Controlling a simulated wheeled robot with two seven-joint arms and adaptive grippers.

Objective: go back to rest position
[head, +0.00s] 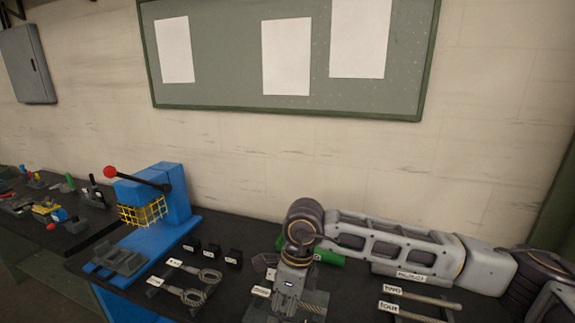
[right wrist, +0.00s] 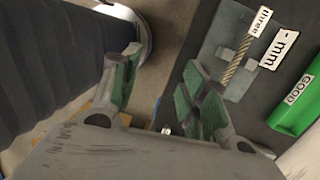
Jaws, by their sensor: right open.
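My right arm comes in from the right in the head view and bends down over the black bench. My right gripper (head: 289,285) points toward the front part of the bench there, and its fingertips cannot be made out. In the right wrist view the right gripper (right wrist: 161,80) is open, with green pads on both fingers and nothing between them. A piece of rope (right wrist: 238,60) on a grey plate, labelled "Three -mm", lies beside the right finger, apart from it. My left gripper is not in view.
A blue press (head: 174,195) with a yellow guard (head: 143,212) and red-knobbed lever stands left. Looped wire ropes (head: 195,273) and black blocks (head: 211,250) lie between it and my arm. A green bin (right wrist: 297,105) marked "GOOD" is close by. Labelled rods (head: 425,298) lie right.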

